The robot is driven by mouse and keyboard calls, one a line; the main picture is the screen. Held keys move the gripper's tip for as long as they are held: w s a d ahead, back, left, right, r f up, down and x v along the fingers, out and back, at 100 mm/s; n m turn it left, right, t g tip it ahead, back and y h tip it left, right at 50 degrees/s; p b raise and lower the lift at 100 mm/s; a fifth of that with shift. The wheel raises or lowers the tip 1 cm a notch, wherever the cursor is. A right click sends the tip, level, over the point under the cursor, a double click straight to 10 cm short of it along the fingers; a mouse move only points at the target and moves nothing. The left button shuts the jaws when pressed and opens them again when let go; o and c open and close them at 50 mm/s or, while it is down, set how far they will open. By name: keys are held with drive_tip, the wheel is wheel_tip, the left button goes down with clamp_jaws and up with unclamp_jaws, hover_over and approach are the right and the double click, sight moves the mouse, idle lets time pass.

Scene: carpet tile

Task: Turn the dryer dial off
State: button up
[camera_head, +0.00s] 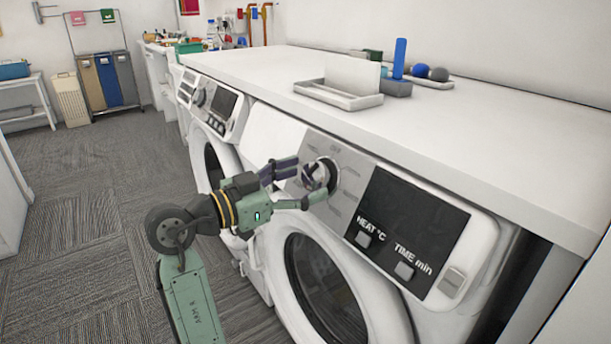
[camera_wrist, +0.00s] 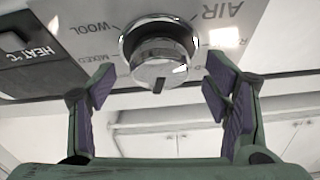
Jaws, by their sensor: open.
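The dryer (camera_head: 345,215) is the nearer white machine, with a dark panel marked HEAT °C and TIME min. Its round silver dial (camera_head: 325,174) sits on the grey panel to the left of that display. In the wrist view the dial (camera_wrist: 160,62) is at the top middle, with a dark mark on its lower edge and the words AIR, WOOL and MIXED around it. My gripper (camera_head: 303,184) is open in front of the dial. In the wrist view its two fingers (camera_wrist: 163,92) stand apart on either side of and below the dial, with gaps to it.
A second white machine (camera_head: 212,112) stands to the left. A white counter (camera_head: 280,72) runs above both, holding a white tray (camera_head: 338,95) and a blue bottle (camera_head: 400,58). The dryer's round door (camera_head: 325,285) is below the panel. Carpet floor (camera_head: 85,230) is clear at left.

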drive_tip(key=shift+w+d, duration=0.35)
drive_tip(key=shift+d, duration=0.1)
drive_tip(key=c, duration=1.1)
drive_tip(key=n+t+y+p, duration=0.1)
drive_tip(key=n, duration=0.2)
drive_tip(key=shift+s+d+r, duration=0.1)
drive_tip(key=shift+s, duration=0.05)
drive_tip(key=shift+c, duration=0.2)
drive_tip(key=shift+n+t+y, duration=0.3)
drive_tip(key=shift+n, duration=0.3)
drive_tip(key=o, duration=1.1)
drive_tip(key=shift+o, duration=0.2)
